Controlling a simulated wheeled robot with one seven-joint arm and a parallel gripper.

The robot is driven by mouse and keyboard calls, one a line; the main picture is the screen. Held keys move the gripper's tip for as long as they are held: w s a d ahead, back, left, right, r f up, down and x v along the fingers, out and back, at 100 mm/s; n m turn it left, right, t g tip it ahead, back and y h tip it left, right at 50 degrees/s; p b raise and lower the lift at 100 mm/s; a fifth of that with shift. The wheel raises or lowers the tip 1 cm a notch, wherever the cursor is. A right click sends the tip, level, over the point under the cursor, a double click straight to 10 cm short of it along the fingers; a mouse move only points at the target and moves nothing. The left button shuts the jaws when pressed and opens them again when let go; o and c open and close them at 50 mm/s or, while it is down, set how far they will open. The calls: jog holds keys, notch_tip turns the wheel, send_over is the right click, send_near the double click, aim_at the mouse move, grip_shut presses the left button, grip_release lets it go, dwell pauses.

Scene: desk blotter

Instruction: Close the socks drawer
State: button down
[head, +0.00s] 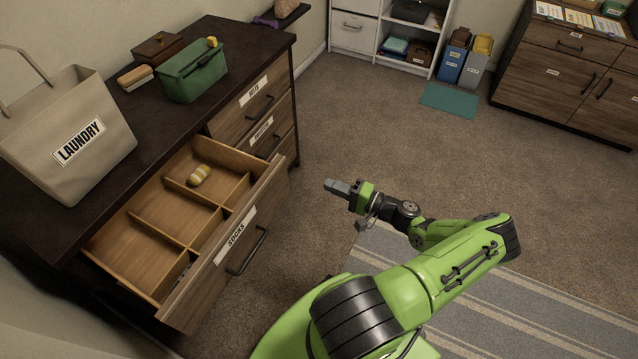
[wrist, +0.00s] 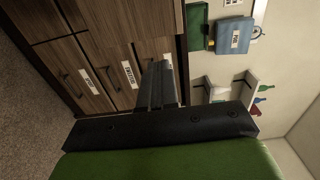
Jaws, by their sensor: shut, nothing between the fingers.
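The socks drawer (head: 222,266) is pulled out of the dark wooden dresser in the head view. Its front has a "SOCKS" label and a black bar handle (head: 247,252). Inside are wooden dividers and a rolled yellow and white striped pair of socks (head: 200,175). My gripper (head: 329,185) is in the air to the right of the drawer front, apart from it, shut and empty. In the wrist view my gripper (wrist: 157,72) points at labelled drawer fronts; I cannot tell how far off they are.
A laundry bag (head: 70,140), a green bin (head: 193,74) and a brown box (head: 158,46) stand on the dresser top. Two smaller labelled drawers (head: 262,118) beside the open one are closed. Carpet is clear beyond my gripper; a striped rug (head: 400,262) lies under my arm.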

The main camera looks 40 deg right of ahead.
aim_at(286, 168)
jog(key=b+x, duration=0.2)
jog(key=x, duration=1)
jog(key=shift+a, duration=0.1)
